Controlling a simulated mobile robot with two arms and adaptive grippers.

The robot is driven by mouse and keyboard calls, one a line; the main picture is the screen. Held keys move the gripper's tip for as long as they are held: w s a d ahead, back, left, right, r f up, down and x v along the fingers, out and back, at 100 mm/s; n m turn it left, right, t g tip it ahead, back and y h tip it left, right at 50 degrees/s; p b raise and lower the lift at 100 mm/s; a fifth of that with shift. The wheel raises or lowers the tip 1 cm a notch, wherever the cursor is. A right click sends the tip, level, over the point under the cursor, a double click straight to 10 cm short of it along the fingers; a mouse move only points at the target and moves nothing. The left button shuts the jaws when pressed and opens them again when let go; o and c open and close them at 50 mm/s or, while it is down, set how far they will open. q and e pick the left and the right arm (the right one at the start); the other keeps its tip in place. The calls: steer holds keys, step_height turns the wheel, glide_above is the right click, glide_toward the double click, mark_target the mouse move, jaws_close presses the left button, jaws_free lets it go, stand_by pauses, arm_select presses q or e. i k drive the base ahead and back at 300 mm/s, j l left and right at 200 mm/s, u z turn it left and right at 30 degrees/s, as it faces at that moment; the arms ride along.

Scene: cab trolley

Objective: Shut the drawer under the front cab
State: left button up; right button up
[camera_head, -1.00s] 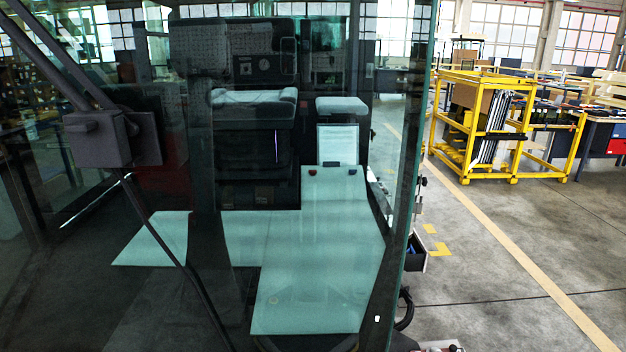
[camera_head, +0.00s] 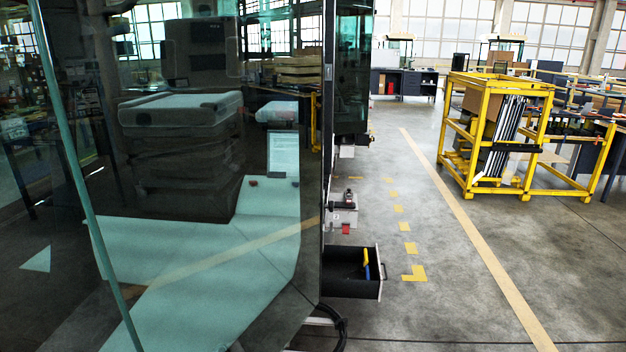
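The front cab (camera_head: 200,150) fills the left half of the head view, with tinted glass, a seat and a pale floor seen through it. A dark drawer (camera_head: 343,287) stands pulled out to the right from under the cab's right edge. Its open top shows a dark inside with a blue and yellow tool (camera_head: 366,262) in it. Part of the drawer's left end is hidden behind the cab glass. Neither of my grippers is in view.
A yellow frame rack (camera_head: 490,135) with panels stands at the right. The grey floor (camera_head: 440,310) right of the drawer is clear, with a yellow line and dashes. A small grey box (camera_head: 343,213) sits beyond the drawer. A black hose (camera_head: 330,325) hangs below the cab.

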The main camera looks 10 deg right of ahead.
mark_target(340, 262)
steer(key=i+l, duration=0.1)
steer(key=l, duration=0.45)
steer(key=i+l, duration=0.1)
steer(key=l, duration=0.4)
steer(key=i+l+u, duration=0.1)
steer(key=l, duration=0.45)
steer(key=i+l, duration=0.1)
steer(key=l, duration=1)
steer(key=i+l+u, duration=0.1)
steer(key=l, duration=0.3)
steer(key=i+l+u, duration=0.15)
steer(key=l, duration=0.3)
